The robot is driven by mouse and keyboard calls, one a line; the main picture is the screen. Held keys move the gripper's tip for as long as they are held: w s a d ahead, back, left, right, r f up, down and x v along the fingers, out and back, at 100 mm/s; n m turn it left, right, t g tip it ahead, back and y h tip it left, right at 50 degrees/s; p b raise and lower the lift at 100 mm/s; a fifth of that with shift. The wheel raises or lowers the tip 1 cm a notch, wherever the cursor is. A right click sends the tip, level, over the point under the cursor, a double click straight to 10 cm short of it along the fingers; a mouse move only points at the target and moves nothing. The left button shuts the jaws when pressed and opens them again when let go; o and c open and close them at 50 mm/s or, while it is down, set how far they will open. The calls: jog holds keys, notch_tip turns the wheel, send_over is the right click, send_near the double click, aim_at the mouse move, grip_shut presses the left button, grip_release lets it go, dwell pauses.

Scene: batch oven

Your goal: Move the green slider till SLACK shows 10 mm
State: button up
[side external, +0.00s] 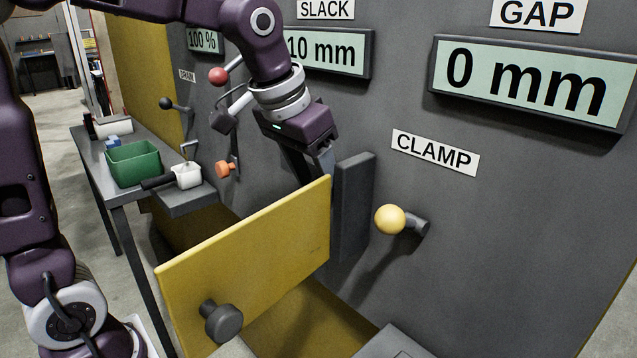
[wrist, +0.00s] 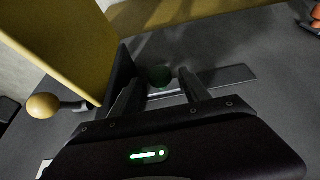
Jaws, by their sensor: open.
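The green slider's round, dark green knob (wrist: 158,76) shows in the wrist view, by a light grey rail (wrist: 228,76) on the dark wall. My gripper (wrist: 160,80) is open, with one finger on each side of the knob; I cannot tell whether either touches it. In the side view my gripper (side external: 322,160) is low at the wall, behind the yellow panel, and the slider is hidden. The SLACK display (side external: 330,50) reads 10 mm; my arm covers its left edge.
A yellow panel (side external: 245,255) with a dark knob stands out from the wall, close to my gripper. A dark upright block (side external: 354,205) and the yellow CLAMP ball (side external: 390,220) are to the right. The GAP display (side external: 525,80) reads 0 mm. A green bin (side external: 133,163) stands left.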

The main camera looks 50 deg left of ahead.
jog(key=v, duration=0.5)
jog(key=shift+s+r, duration=0.15)
jog(key=shift+r, duration=0.2)
jog(key=s+a+f, duration=0.1)
jog(key=s+f, duration=0.3)
jog(key=s, duration=0.5)
jog(key=s+a+f+t, duration=0.1)
jog(key=s+f, duration=0.3)
jog(key=s, duration=0.5)
jog(key=shift+s+f, duration=0.25)
jog(key=shift+f, duration=0.1)
dwell(3.2)
